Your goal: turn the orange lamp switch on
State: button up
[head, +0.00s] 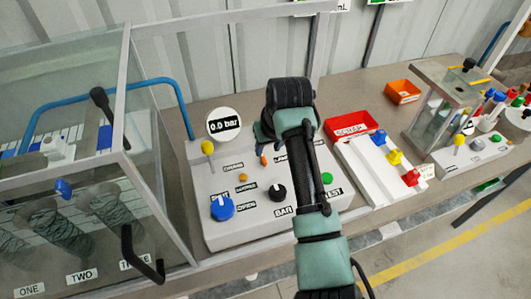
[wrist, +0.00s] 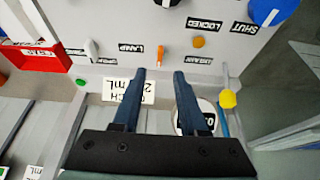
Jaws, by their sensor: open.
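The orange lamp switch (wrist: 160,55) is a small upright orange lever beside the LAMP label (wrist: 131,48) in the wrist view. It also shows in the head view (head: 263,160), just below my gripper (head: 264,140) on the grey panel (head: 215,237). In the wrist view my gripper (wrist: 159,74) is open, with two dark blue fingers apart and nothing between them. The switch appears just beyond the fingertips, in line with the gap. I cannot tell the exact distance to it. My wrist hides part of the panel in the head view.
The panel also carries a round orange button (wrist: 199,42), a yellow-knobbed lever (head: 207,147), a blue knob (head: 222,208), a black knob (head: 277,192) and a green button (head: 327,179). A pressure display (head: 225,124) reads 0.0 bar. A red tray (head: 350,126) stands right, a glass enclosure (head: 65,90) left.

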aim_at(264, 158)
jog(key=x, duration=0.8)
jog(key=shift+w+f, duration=0.15)
grip_shut()
